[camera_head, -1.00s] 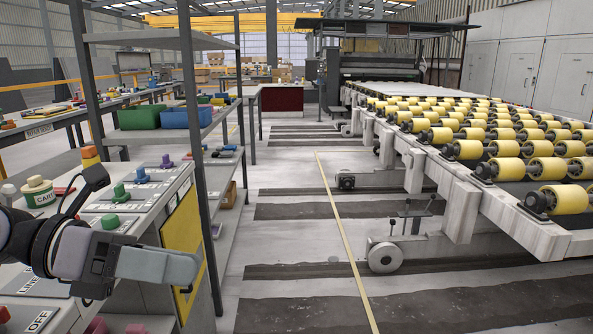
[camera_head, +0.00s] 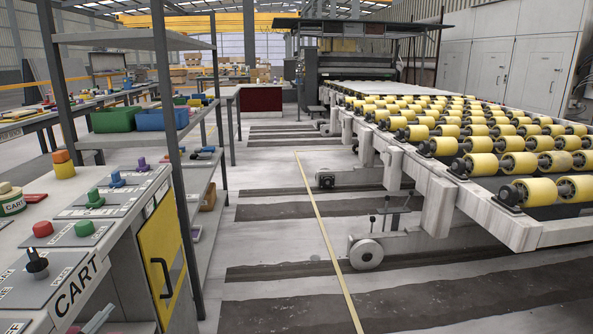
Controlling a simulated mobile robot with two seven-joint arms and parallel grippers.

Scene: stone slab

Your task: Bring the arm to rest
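Neither of my arms shows in the head view now, and neither gripper is in view. The control console (camera_head: 85,265) at the left front, marked CART, is fully uncovered. It carries a black knob (camera_head: 37,264), a red button (camera_head: 43,229), green buttons (camera_head: 85,228) and a green knob (camera_head: 95,198), with blue and purple knobs farther back.
A metal shelf rack (camera_head: 176,150) with a green bin (camera_head: 113,119) and a blue bin (camera_head: 162,118) stands behind the console. A roller conveyor (camera_head: 470,200) with yellow rollers fills the right. Floor with a yellow line (camera_head: 322,225) lies open between them.

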